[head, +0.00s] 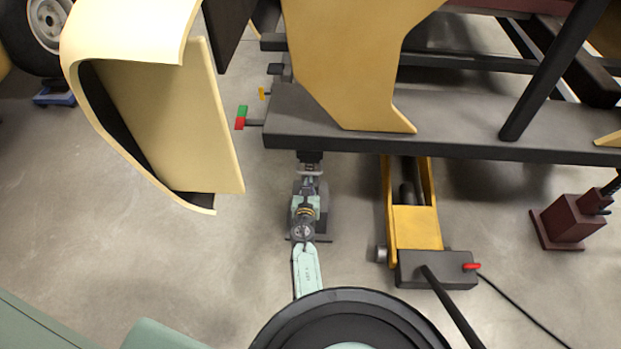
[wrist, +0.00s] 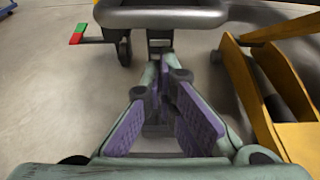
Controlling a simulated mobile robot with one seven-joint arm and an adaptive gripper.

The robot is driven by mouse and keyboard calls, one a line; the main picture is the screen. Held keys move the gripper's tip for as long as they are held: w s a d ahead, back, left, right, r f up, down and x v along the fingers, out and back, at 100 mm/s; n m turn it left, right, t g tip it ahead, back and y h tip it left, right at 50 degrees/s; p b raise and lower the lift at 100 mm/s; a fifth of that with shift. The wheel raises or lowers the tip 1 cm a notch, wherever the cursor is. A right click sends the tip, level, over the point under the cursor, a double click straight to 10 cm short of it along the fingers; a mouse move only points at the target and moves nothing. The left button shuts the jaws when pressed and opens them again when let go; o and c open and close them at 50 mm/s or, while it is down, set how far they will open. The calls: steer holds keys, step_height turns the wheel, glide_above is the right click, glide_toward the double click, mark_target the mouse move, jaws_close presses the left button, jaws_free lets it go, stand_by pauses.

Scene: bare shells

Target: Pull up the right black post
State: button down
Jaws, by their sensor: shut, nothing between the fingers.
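A slanted black post (head: 555,70) rises from the dark platform (head: 450,135) at the upper right of the head view. A black bar (head: 450,305) also leans out of the yellow jack near the bottom. I cannot tell for certain which is the right black post. My gripper (head: 311,168) is low, at the platform's front edge, left of the yellow jack and well left of the slanted post. Neither post is clear there.
The yellow jack (head: 415,225) stands just right of my gripper. A dark red stand (head: 570,220) is at the far right. A cream shell panel (head: 165,120) hangs at the left. A red and green tab (head: 241,117) juts from the platform. Floor at the left is open.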

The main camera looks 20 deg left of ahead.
steer(key=s+d, duration=0.2)
steer(key=s, duration=0.5)
steer(key=shift+s, duration=0.2)
steer(key=shift+s, duration=0.1)
stand_by(0.4)
